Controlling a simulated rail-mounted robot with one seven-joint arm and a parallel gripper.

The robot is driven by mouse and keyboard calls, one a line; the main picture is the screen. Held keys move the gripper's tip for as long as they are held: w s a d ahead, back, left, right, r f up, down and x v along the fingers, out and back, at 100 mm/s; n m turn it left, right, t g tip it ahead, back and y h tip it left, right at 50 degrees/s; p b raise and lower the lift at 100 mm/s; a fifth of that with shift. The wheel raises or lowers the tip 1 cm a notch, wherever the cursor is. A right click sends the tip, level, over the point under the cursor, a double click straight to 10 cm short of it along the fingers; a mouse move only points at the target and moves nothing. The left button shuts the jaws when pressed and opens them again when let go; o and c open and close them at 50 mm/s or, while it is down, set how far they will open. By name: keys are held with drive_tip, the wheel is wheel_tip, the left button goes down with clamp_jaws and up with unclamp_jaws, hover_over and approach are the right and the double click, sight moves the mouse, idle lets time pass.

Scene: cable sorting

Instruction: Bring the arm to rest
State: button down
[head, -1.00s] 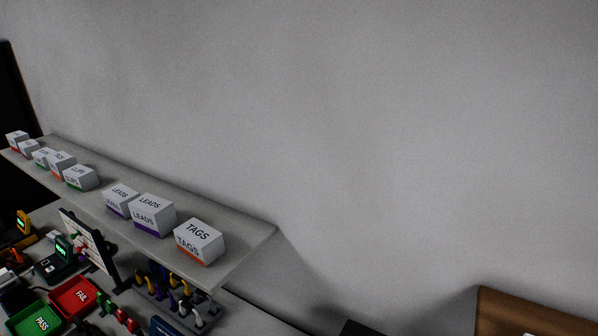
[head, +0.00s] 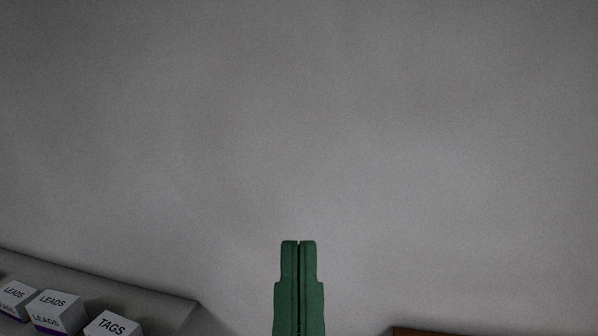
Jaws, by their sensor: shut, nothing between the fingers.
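My gripper (head: 298,246) points up into the head view from the bottom middle. Its two green fingers lie side by side with only a thin dark line between them, so it is shut and empty. Plain grey wall shows behind the fingertips. The rest of my arm is below the picture's edge.
A grey shelf (head: 160,304) at lower left carries white boxes, among them a TAGS box (head: 112,325) and a LEADS box (head: 57,311). The top of a brown wooden piece (head: 450,332) shows at lower right. The wall (head: 300,120) fills the rest.

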wheel_tip(320, 180, up, 5)
drive_tip(key=shift+p, duration=1.1)
idle(0.3)
